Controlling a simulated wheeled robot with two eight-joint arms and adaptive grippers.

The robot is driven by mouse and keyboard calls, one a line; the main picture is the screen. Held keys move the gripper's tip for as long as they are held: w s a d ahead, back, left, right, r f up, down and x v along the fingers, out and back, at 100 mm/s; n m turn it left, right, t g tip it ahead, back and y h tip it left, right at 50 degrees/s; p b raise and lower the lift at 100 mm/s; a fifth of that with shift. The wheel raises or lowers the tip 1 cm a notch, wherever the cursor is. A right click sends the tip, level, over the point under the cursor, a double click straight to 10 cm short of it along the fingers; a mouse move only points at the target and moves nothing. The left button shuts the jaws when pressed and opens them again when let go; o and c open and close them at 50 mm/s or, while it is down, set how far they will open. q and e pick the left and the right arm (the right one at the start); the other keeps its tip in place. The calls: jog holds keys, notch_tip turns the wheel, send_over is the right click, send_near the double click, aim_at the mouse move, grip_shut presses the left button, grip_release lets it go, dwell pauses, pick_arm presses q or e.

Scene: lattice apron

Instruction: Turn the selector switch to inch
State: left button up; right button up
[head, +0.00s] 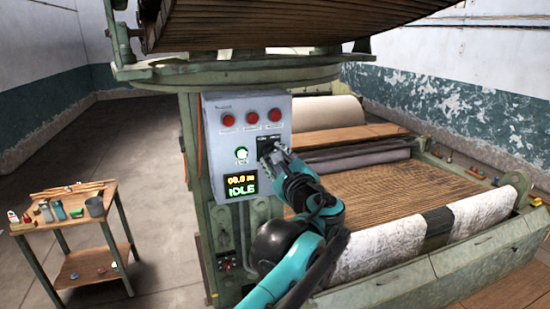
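The selector switch (263,141) is a small black-plated control with tiny white lettering on the lower right of the grey control box (214,151). The lettering is too small to read for certain. The display (241,185) reads IDLE in green under an orange number. My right gripper is not in view.
The heavy machine top (240,72) overhangs the box. A wooden trolley (66,224) with small items stands left; floor between is clear.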

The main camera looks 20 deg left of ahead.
pick_arm(q)
jog(key=o, duration=1.2)
jog(key=shift+c, duration=0.2)
jog(key=v, duration=1.2)
jog(key=shift+f, duration=0.15)
